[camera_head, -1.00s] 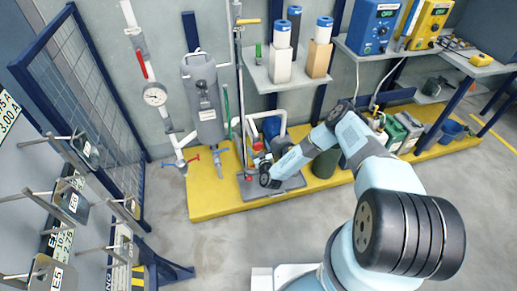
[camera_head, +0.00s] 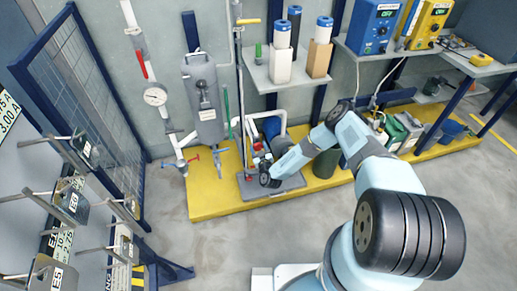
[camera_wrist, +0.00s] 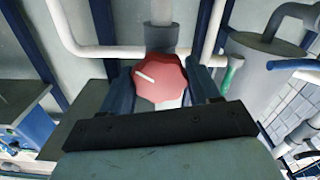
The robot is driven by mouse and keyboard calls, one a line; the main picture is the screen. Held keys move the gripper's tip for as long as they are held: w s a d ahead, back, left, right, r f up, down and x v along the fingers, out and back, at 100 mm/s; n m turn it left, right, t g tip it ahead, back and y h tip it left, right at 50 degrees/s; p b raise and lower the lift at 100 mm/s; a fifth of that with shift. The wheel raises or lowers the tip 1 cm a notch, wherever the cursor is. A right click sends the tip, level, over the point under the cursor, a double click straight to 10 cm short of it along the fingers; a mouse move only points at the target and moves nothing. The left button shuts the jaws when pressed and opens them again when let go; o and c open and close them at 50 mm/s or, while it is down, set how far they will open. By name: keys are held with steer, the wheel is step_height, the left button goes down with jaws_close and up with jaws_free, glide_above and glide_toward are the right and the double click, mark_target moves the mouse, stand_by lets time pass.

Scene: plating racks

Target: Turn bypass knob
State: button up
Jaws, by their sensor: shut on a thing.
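The bypass knob (camera_wrist: 161,78) is a red, scalloped knob with a white pointer line, seen in the wrist view below a grey vertical pipe. The line points to the upper left, tilted from level. My gripper (camera_wrist: 162,84) has its two dark blue fingers on either side of the knob, shut on it. In the head view my gripper (camera_head: 258,160) is at the pipework above the yellow platform. The knob is small there and partly hidden by my wrist.
White pipes (camera_wrist: 70,30) run close around the knob. A grey cylinder (camera_head: 203,100) and a round gauge (camera_head: 155,95) are to the left. A shelf (camera_head: 285,78) with filter cartridges is above. A blue mesh panel (camera_head: 75,80) stands farther left. Grey floor in front is open.

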steer(key=shift+m, duration=0.4)
steer(key=m, duration=0.3)
steer(key=shift+d+m, duration=0.1)
steer(key=shift+m, duration=2)
steer(key=o, duration=1)
steer(key=v, duration=1.3)
steer(key=shift+s+d, duration=0.1)
steer(key=shift+s, duration=0.3)
